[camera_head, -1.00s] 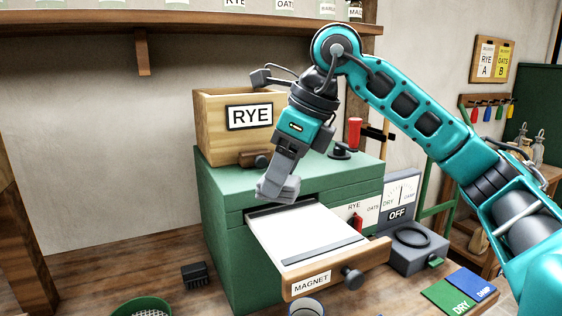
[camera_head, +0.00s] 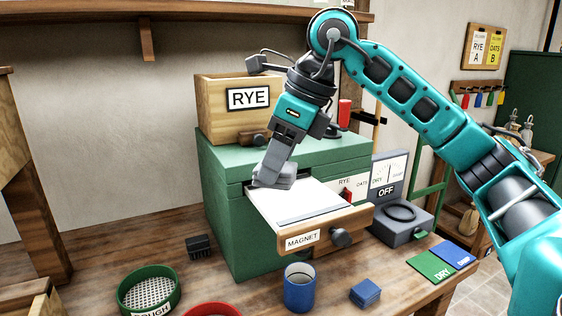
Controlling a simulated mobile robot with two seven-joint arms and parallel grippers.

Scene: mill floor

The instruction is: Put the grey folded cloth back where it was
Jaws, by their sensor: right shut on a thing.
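My right gripper (camera_head: 277,160) reaches down from the right to the rear of the open drawer labelled MAGNET, in front of the green mill box. It is shut on a grey piece (camera_head: 270,178) that looks like the grey folded cloth, close over the back of the drawer's white tray. The fingers and the cloth are both grey and hard to tell apart, and I cannot tell whether the cloth touches the tray. The MAGNET drawer (camera_head: 310,216) stands pulled out, with a dark strip near its front. My left gripper is not in view.
The green mill box (camera_head: 225,215) carries a wooden RYE bin (camera_head: 222,118). On the bench are a green sieve (camera_head: 128,304), a red sieve (camera_head: 212,309), a black brush (camera_head: 199,246), a blue cup (camera_head: 300,291), a small blue block (camera_head: 365,292) and green and blue DRY and DAMP mats (camera_head: 432,266).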

